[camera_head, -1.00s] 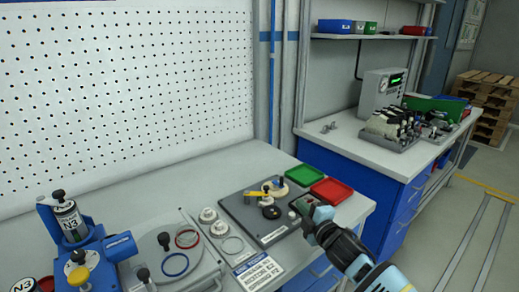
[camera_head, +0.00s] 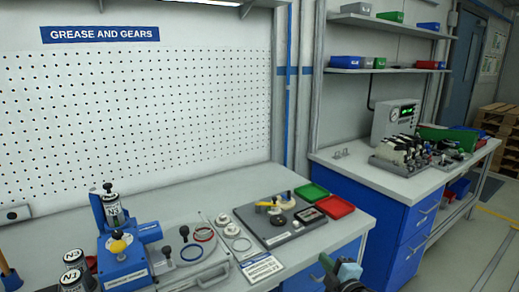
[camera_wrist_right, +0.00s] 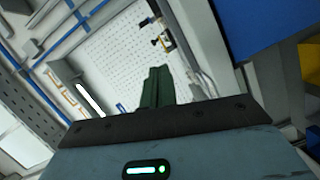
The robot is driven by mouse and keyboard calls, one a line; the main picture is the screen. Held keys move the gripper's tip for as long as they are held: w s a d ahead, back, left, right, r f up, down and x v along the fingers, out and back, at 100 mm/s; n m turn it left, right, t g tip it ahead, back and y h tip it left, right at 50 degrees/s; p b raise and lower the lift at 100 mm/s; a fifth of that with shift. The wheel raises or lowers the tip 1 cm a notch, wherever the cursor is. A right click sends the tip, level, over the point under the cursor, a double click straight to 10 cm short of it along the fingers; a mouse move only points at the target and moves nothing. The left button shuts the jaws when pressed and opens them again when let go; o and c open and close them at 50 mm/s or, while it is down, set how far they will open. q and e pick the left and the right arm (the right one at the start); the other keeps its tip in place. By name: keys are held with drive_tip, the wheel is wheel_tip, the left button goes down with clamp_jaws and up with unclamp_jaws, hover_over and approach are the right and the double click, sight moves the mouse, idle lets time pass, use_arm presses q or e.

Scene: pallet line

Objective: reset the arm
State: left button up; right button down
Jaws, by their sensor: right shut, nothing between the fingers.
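My right gripper (camera_head: 338,268) shows at the lower edge of the head view, in front of the bench's front edge and apart from everything on it. In the right wrist view its dark green fingers (camera_wrist_right: 158,86) are together with nothing between them. Most of my right arm is cut off by the bottom of the head view. My left gripper is out of view.
The near bench holds a blue grease fixture (camera_head: 124,262), a grey gear board (camera_head: 270,232), a green tray (camera_head: 311,192) and a red tray (camera_head: 335,207). A second bench (camera_head: 395,180) stands at the right, with floor free beside it.

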drive_tip(key=s+a+f+m+g+h, duration=0.1)
drive_tip(key=s+a+f+m+g, duration=0.15)
drive_tip(key=s+f+m, duration=1.1)
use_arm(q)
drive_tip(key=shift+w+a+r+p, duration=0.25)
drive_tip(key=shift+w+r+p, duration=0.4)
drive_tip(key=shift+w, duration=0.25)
use_arm(e)
drive_tip(key=s+d+f+g, duration=0.1)
drive_tip(key=s+f, duration=0.2)
drive_tip(key=s, duration=0.8)
drive_tip(key=s+d+f+m+g+h, duration=0.1)
drive_tip(key=s+f+g, duration=0.1)
drive_tip(key=s, duration=0.9)
drive_tip(key=s+d+f+m+g+h, duration=0.1)
drive_tip(key=s+f, duration=0.3)
drive_tip(key=s, duration=0.6)
drive_tip(key=shift+s+d+g, duration=0.4)
drive_tip(key=shift+d+g, duration=0.05)
drive_tip(key=shift+d, duration=0.15)
